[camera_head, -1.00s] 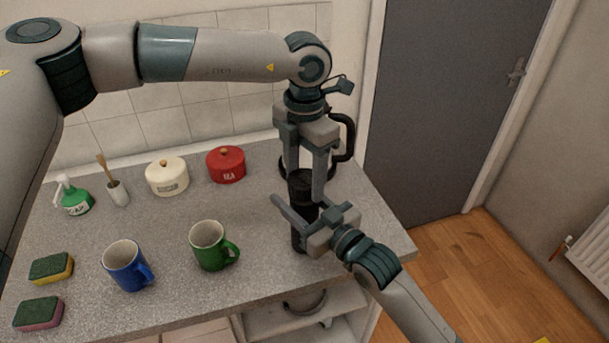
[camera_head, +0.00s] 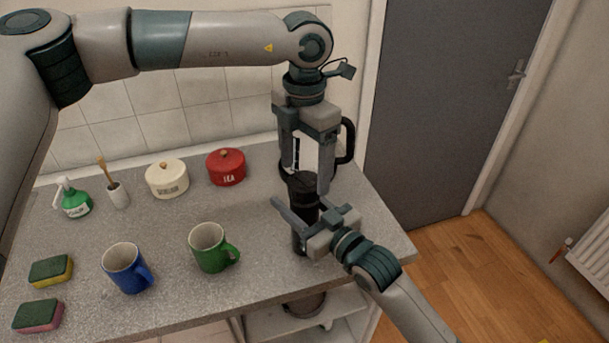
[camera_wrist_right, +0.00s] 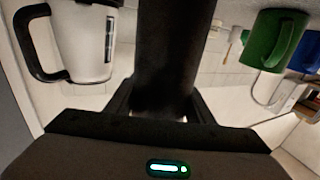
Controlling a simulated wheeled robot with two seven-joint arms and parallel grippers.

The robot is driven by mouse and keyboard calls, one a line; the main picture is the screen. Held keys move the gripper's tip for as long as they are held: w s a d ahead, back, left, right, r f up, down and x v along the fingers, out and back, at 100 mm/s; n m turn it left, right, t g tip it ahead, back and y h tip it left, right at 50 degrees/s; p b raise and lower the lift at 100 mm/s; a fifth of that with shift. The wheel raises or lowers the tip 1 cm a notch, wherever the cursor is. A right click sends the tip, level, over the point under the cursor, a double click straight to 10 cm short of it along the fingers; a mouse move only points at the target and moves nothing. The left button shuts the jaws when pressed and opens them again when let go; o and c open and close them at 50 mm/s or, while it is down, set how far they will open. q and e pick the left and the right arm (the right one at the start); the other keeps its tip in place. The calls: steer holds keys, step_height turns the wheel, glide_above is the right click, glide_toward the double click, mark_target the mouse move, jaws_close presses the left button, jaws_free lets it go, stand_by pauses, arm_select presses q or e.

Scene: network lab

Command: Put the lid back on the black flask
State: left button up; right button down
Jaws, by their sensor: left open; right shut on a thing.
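The black flask (camera_head: 300,236) stands upright near the counter's right end, and its dark body fills the middle of the right wrist view (camera_wrist_right: 172,55). My right gripper (camera_head: 314,217) is shut on the flask's body from the front right. The black lid (camera_head: 303,187) appears to sit on top of the flask; the exact seam is too small to tell. My left gripper (camera_head: 307,178) points down from above, open, its fingers on either side of the lid with a gap showing between them.
A kettle with a black handle (camera_head: 348,142) stands behind the flask, partly hidden; its pale body shows in the right wrist view (camera_wrist_right: 88,45). A green mug (camera_head: 212,250) and a blue mug (camera_head: 125,268) stand left. Red (camera_head: 227,168) and cream (camera_head: 167,180) canisters stand at the back.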

arm_select(q)
step_height(320, 180, up, 9)
steer(key=shift+f, duration=0.15)
stand_by(0.4)
arm_select(e)
steer(key=c, duration=0.8)
jaws_free()
steer(key=shift+o, duration=0.2)
arm_select(q)
steer(key=shift+f, duration=0.1)
arm_select(e)
steer(key=shift+s, duration=0.1)
steer(key=shift+s+d+f, duration=0.1)
steer(key=shift+s+d, duration=0.3)
steer(key=shift+d, duration=0.05)
arm_select(q)
step_height(320, 180, down, 4)
steer(key=b, duration=0.4)
steer(key=shift+f, duration=0.2)
arm_select(e)
steer(key=v, duration=1.6)
arm_select(q)
steer(key=shift+b, duration=0.3)
